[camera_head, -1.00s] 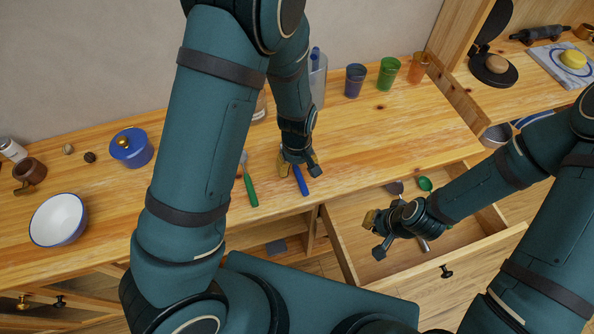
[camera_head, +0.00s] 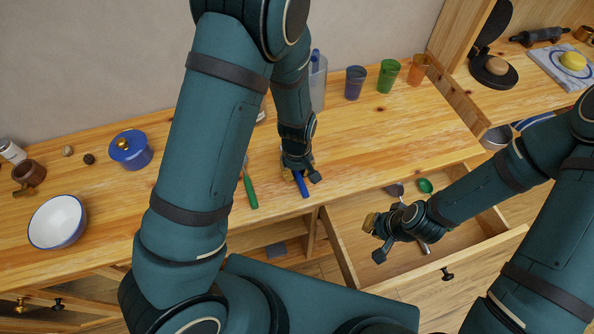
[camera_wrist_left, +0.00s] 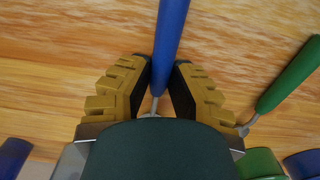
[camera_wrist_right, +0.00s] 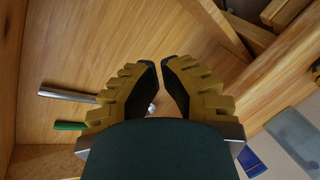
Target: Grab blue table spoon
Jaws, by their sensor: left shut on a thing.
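The blue table spoon (camera_head: 301,184) lies at the front edge of the wooden counter, its handle pointing toward me. My left gripper (camera_head: 302,176) is down over it. In the left wrist view the blue handle (camera_wrist_left: 170,40) runs between the two fingers of my left gripper (camera_wrist_left: 163,75), which are closed on it. A bit of the spoon's metal neck shows below the handle; its bowl is hidden. My right gripper (camera_head: 374,238) hangs over the open drawer, empty; in the right wrist view its fingertips (camera_wrist_right: 160,65) nearly meet.
A green-handled utensil (camera_head: 250,190) lies just left of the spoon. The open drawer (camera_head: 440,250) holds a green spoon (camera_head: 425,186) and other utensils. Cups (camera_head: 388,75) and a clear container (camera_head: 317,85) stand at the back.

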